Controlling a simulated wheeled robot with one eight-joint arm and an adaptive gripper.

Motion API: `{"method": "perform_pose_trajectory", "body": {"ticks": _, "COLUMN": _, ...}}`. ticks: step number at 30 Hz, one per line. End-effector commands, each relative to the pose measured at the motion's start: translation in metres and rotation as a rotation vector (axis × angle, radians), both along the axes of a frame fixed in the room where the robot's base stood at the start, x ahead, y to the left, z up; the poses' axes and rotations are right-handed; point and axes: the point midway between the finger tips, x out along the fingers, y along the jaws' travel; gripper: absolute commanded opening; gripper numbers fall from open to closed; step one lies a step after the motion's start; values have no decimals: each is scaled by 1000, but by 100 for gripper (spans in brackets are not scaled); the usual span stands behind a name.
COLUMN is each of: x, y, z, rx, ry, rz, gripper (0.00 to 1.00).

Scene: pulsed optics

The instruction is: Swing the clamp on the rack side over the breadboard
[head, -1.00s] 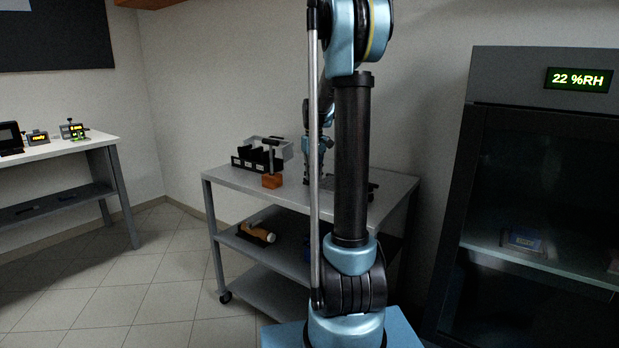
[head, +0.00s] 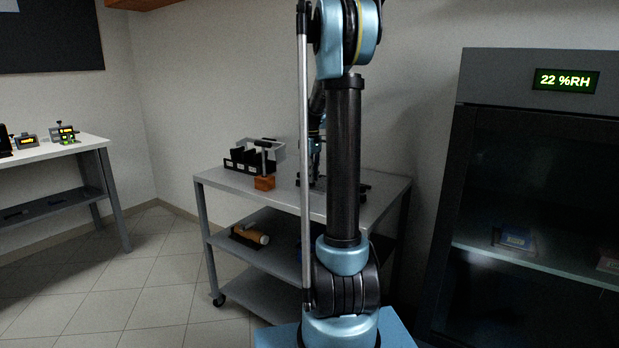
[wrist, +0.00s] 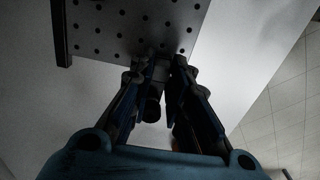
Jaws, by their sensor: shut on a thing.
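In the wrist view the perforated breadboard (wrist: 112,22) lies at the top, with rows of dark holes. My gripper (wrist: 160,72) is at its lower edge, its dark fingers closed around a small grey part (wrist: 160,70), which looks like the clamp. A dark round knob-like piece (wrist: 152,110) shows between the fingers. The fingers hide most of the held part, and I cannot tell which way the clamp points. In the head view my gripper is over the cart top, largely hidden behind my arm.
The grey cart (head: 222,180) carries a black divided rack (head: 248,160) and an orange-brown block (head: 264,183). A wooden-handled tool (head: 250,235) lies on its middle shelf. A dark cabinet (head: 535,130) stands right, and a white bench (head: 85,145) left.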

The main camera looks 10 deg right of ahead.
Motion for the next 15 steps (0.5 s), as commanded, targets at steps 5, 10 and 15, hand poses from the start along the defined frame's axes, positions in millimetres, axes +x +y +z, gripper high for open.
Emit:
{"method": "perform_pose_trajectory", "body": {"ticks": 5, "x": 1, "y": -1, "z": 0, "rx": -3, "ry": -3, "rz": -1, "gripper": 0}}
{"method": "perform_pose_trajectory", "body": {"ticks": 10, "x": 1, "y": -1, "z": 0, "rx": -3, "ry": -3, "rz": -2, "gripper": 32}}
{"method": "perform_pose_trajectory", "body": {"ticks": 15, "x": 1, "y": -1, "z": 0, "rx": -2, "ry": -2, "rz": -2, "gripper": 37}}
